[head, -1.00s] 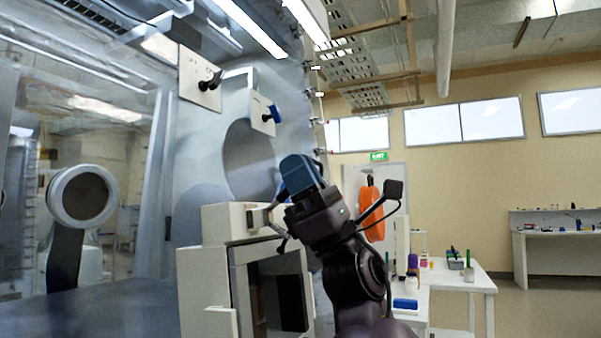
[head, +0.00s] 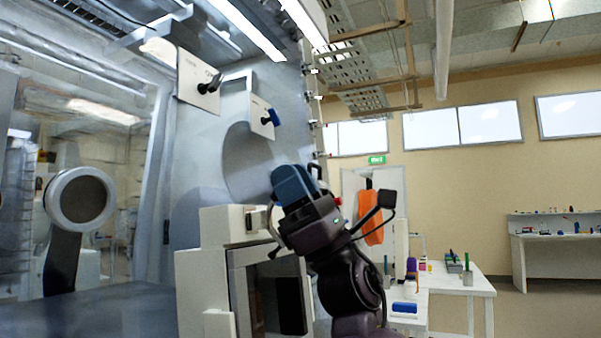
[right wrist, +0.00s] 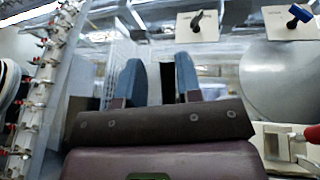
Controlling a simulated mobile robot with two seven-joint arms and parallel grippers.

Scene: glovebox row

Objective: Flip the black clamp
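The black clamp (head: 210,84) is a small black lever on a white plate high on the glovebox front in the head view. It also shows at the top of the right wrist view (right wrist: 196,20). It points to the right in the head view. My right gripper (head: 292,185) is below and to the right of it, well apart from it. In the right wrist view its two blue fingers (right wrist: 160,68) stand apart with nothing between them. My left gripper is not in view.
A second white plate with a blue clamp (head: 270,117) is right of the black one. A white box-like unit (head: 215,225) with a dark opening stands below my right gripper. A white table (head: 460,284) with small items is at right.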

